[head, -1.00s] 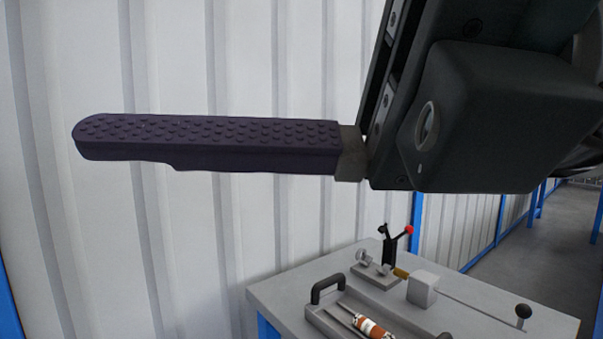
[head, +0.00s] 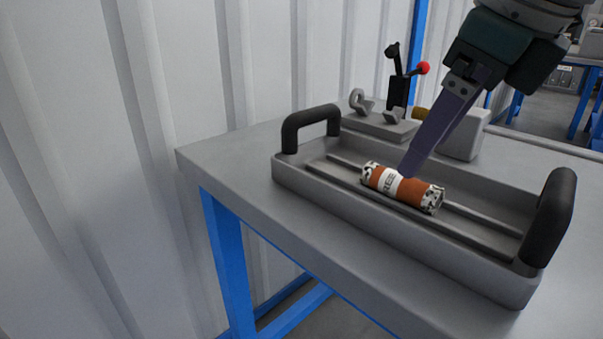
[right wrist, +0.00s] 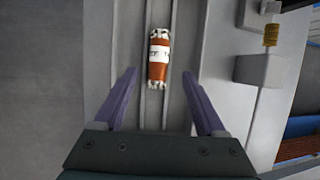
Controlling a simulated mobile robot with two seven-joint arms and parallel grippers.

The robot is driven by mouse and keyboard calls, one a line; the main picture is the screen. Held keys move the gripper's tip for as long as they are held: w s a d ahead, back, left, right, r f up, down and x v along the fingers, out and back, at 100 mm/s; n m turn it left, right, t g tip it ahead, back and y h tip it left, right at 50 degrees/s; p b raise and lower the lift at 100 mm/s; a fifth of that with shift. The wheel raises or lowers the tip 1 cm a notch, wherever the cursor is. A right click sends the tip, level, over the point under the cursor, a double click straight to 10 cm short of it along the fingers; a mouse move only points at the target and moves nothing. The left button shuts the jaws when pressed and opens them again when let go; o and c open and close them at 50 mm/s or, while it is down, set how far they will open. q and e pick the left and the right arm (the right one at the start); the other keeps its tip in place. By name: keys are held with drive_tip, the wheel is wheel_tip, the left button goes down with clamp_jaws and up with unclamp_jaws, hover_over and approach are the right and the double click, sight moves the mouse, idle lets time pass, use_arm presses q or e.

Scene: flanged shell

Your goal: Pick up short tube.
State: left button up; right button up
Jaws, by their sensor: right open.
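The short tube (head: 403,187) is orange with a white label band and black-and-white patterned ends. It lies on its side on the rails of a grey tray (head: 330,190). It also shows in the right wrist view (right wrist: 159,58), ahead of the fingers. My right gripper (head: 408,172) comes down from the upper right, its purple fingers overlapping the tube's far side in the head view. In the right wrist view my right gripper (right wrist: 160,77) is open, with its fingers wide apart to either side of the tube's line and nothing between them. My left gripper is not in view.
The tray has black handles (head: 311,122) at both ends. Behind it stand a grey block (head: 463,135) and a small fixture with a black, red-knobbed lever (head: 422,68). The grey table (head: 222,155) is bare at its left corner, beside a corrugated wall.

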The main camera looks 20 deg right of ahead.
sight(410, 181)
drive_tip(key=b+x, duration=0.1)
drive_tip(key=x, duration=0.4)
drive_tip(key=shift+f+b, duration=0.3)
drive_tip(key=shift+f, duration=0.05)
drive_tip(key=shift+w+f, duration=0.1)
drive_tip(key=shift+f, duration=0.25)
drive_tip(key=shift+f, duration=0.15)
drive_tip(key=c, duration=0.5)
clamp_jaws()
